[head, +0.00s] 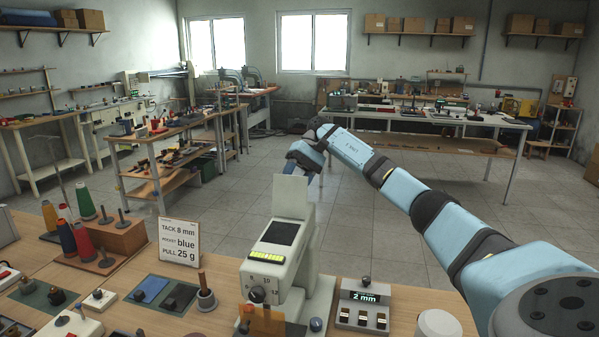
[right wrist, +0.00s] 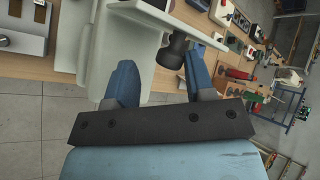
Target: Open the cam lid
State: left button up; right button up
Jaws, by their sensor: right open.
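A cream machine (head: 300,257) stands at the front middle of the bench, with a dark sloped panel, a lit yellow-green strip and a numbered dial. A pale flat plate (head: 290,196) rises upright at its top; I cannot tell whether this is the cam lid. My right gripper (head: 308,160) is beyond the machine in the head view, partly hidden by it. In the right wrist view, its two blue fingers (right wrist: 161,78) are apart, with the cream machine (right wrist: 128,50) and a black knob (right wrist: 172,50) near their tips. Contact is unclear. My left gripper is not in view.
A sign card (head: 180,248) and thread cones (head: 85,200) stand left of the machine. A display box (head: 363,303) reading "2 mm" and a white round-topped object (head: 438,324) stand right.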

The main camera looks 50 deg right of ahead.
jog(key=shift+d+r, duration=0.25)
jog(key=shift+r, duration=0.1)
jog(key=p+v, duration=0.8)
jog(key=v, duration=0.4)
jog(key=shift+d+r, duration=0.25)
jog(key=shift+r, duration=0.1)
